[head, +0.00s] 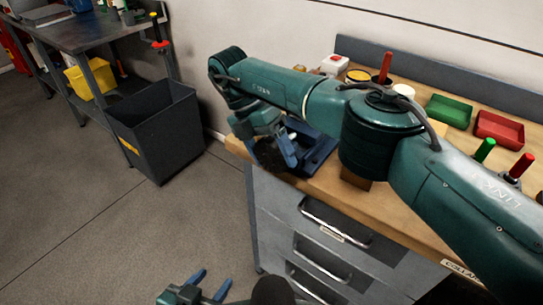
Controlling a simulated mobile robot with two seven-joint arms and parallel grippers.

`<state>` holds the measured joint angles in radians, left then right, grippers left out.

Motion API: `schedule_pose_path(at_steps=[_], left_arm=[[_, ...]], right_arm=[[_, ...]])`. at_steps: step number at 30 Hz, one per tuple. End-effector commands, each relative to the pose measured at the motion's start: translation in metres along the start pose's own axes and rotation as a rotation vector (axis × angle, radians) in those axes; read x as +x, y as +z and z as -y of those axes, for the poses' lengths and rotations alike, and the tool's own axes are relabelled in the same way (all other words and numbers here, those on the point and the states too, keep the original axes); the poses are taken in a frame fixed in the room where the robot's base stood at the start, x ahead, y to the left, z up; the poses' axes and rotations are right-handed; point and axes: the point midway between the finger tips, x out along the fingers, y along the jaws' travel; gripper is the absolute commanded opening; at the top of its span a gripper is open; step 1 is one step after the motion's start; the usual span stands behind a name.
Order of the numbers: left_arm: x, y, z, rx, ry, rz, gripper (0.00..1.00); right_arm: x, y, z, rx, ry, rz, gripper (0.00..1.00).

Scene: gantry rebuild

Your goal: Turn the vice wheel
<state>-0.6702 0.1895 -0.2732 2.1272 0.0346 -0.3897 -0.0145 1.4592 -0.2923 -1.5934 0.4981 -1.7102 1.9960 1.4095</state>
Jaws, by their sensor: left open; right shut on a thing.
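The blue vice (318,156) sits at the left front corner of the wooden bench top, partly hidden by my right arm. A dark round wheel (268,154) shows at its left, at the bench's edge. My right gripper (288,154) reaches down from above and is shut at the wheel; the exact grip on the rim is small and partly hidden. My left gripper (211,284) is open and empty, low at the bottom of the view, over the floor and well apart from the vice.
The bench (325,187) has grey drawers with bar handles. Green (449,111) and red (499,130) trays and upright coloured-handled tools stand at the back right. A dark bin (158,130) stands on the floor at the left, by another workbench (85,32). The floor between is clear.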

Motion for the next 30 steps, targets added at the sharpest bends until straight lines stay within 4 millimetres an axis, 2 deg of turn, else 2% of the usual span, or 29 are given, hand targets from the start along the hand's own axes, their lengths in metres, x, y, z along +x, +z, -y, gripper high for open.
schedule_pose_path(at_steps=[18,19,27,30], left_arm=[[0.0013,0.0011,0.0024,-0.013,-0.006,-0.003,0.47],[0.0015,0.0012,0.0023,-0.014,-0.007,-0.002,0.47],[0.002,0.002,0.0017,-0.019,-0.008,-0.001,0.47],[0.002,0.0022,0.0018,-0.018,-0.008,-0.001,0.47]], right_arm=[[-0.0013,0.0005,0.0002,-0.001,-0.024,0.004,0.52],[-0.0013,0.0005,0.0002,-0.001,-0.024,0.004,0.76],[-0.0007,0.0004,0.0001,0.0,-0.023,0.002,0.97],[-0.0005,0.0004,0.0,0.0,-0.024,0.002,0.97]])
